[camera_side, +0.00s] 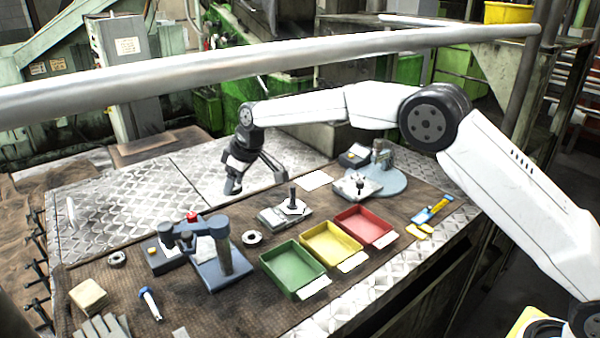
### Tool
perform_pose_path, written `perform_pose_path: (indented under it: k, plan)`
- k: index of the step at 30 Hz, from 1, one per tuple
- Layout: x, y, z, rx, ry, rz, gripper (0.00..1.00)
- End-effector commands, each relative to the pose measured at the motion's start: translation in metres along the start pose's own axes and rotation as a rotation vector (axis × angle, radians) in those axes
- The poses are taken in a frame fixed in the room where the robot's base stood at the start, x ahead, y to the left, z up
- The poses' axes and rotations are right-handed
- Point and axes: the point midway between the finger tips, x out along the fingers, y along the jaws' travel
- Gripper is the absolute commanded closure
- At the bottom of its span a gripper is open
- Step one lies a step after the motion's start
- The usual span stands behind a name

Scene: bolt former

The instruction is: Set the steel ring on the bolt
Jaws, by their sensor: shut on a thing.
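The bolt (292,196) stands upright with its dark shank up, on a small grey plate (271,217) in the middle of the mat. My gripper (280,175) is beyond the bolt and a little to its left in the picture, above the mat's far edge. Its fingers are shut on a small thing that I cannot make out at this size. One steel ring (252,238) lies flat on the mat, left of and nearer than the bolt. Another ring (117,258) lies at the far left of the mat. No ring can be made out around the bolt.
Green (293,270), yellow (331,243) and red (363,226) trays stand in front of the bolt. A blue-grey press (219,252) stands to the left, and a round-based gauge stand (378,178) to the right. A grey rail (200,75) crosses the view in the foreground.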

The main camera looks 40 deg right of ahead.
Motion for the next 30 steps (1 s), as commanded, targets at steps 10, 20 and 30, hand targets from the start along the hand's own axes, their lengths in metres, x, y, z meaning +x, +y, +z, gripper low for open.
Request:
perform_pose_path:
  k: [10, 20, 30]
  plan:
    - [-0.007, 0.01, 0.008, -0.02, -0.004, -0.008, 1.0]
    - [-0.036, 0.049, 0.047, -0.13, -0.016, -0.053, 1.0]
    - [-0.067, 0.08, 0.09, -0.25, -0.003, -0.104, 1.0]
